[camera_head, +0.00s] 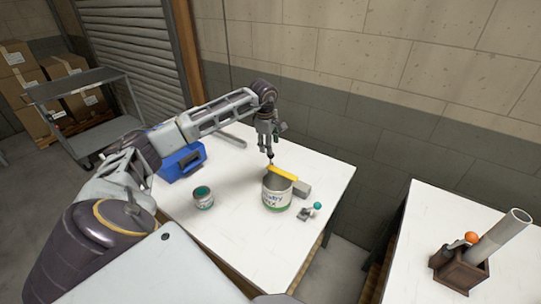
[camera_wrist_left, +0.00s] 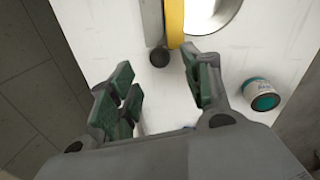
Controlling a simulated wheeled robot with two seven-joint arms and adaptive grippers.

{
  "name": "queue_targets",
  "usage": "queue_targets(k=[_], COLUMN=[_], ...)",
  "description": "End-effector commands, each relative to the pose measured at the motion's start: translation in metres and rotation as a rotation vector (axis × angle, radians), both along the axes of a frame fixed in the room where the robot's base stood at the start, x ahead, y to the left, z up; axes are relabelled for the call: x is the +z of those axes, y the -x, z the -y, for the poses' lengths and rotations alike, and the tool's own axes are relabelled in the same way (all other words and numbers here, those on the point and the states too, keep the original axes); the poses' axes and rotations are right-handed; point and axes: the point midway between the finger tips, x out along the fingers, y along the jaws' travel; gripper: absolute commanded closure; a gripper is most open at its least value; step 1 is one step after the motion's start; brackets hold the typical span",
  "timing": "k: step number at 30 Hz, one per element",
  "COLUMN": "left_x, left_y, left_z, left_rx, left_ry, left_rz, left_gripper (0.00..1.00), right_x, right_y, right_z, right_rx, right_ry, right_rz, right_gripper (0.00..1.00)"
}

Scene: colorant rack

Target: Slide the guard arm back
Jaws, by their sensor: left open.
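The guard arm (camera_head: 284,173) is a yellow bar lying across the top of a white bucket (camera_head: 277,194) with a printed label. In the left wrist view the yellow bar (camera_wrist_left: 174,22) runs beside a grey bar, and the bucket's pale rim shows to its right. A dark round knob (camera_wrist_left: 158,57) is at the near end of the bars. My left gripper (camera_head: 268,148) is above the bar's far end, pointing down. In the wrist view its fingers (camera_wrist_left: 158,88) are apart with nothing between the pads; the knob appears just ahead of them. My right gripper is out of view.
A small teal-topped can (camera_head: 203,198) stands left of the bucket, and a blue case (camera_head: 180,162) behind it. A small fixture with a teal ball (camera_head: 317,206) is to the right. A second table holds a dark box (camera_head: 460,270) with a tube.

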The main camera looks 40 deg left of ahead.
Motion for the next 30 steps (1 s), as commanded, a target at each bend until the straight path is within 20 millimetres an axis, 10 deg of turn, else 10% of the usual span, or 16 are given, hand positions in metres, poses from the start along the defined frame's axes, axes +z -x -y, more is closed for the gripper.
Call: queue_targets(k=[15,30], left_x=[-0.063,-0.075], left_y=[-0.012,-0.014], left_z=[-0.004,-0.004], left_rx=[0.0,-0.001], left_ry=[0.0,-0.001], left_rz=[-0.001,0.0], left_gripper=[0.51,0.51], right_x=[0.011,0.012], right_y=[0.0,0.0], right_z=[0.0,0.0], right_rx=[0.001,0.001], right_ry=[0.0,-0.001], right_rz=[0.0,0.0], right_gripper=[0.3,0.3])
